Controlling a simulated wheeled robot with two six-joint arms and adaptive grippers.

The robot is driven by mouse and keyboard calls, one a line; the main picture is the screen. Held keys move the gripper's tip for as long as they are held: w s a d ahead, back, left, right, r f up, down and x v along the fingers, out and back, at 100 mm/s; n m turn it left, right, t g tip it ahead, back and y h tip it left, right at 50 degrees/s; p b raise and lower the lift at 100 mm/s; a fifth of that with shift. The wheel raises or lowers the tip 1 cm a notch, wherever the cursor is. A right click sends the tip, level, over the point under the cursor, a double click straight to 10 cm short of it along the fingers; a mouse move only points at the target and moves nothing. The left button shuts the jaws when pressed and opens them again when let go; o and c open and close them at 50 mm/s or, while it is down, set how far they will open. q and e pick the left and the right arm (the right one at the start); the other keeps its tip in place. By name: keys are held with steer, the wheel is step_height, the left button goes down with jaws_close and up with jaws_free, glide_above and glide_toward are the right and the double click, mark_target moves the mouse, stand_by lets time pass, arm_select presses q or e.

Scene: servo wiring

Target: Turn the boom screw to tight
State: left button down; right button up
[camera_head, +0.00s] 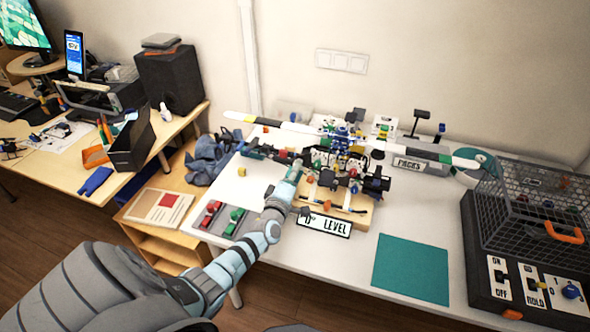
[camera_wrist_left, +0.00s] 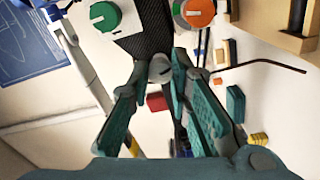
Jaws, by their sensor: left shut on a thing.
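My left gripper (camera_head: 295,173) reaches in from the lower left to the front of the drone assembly (camera_head: 340,150) on the white table. In the left wrist view, its two teal fingers (camera_wrist_left: 160,70) close around a grey round screw head (camera_wrist_left: 161,69) on a dark carbon plate (camera_wrist_left: 148,42). The screw's turn position is not clear, and the fingertips hide its sides. In the head view the gripper's jaws are too small to make out. My right gripper is not in view.
A "0° LEVEL" sign (camera_head: 325,224) stands before the wooden base (camera_head: 352,212). A teal mat (camera_head: 411,268) lies to the right. A wire cage (camera_head: 535,215) and a black switch panel (camera_head: 530,283) bound the right side. A bent dark rod (camera_wrist_left: 260,63) shows near the fingers.

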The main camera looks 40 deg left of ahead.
arm_select(q)
steer(key=shift+f+m+p, duration=0.1)
steer(key=shift+m+p, duration=0.3)
steer(key=shift+m, duration=1.2)
steer(key=c, duration=1.5)
jaws_free()
steer(key=shift+o, duration=0.2)
steer(key=v, duration=1.2)
steer(key=shift+d+m, duration=0.1)
steer(key=shift+m, duration=0.2)
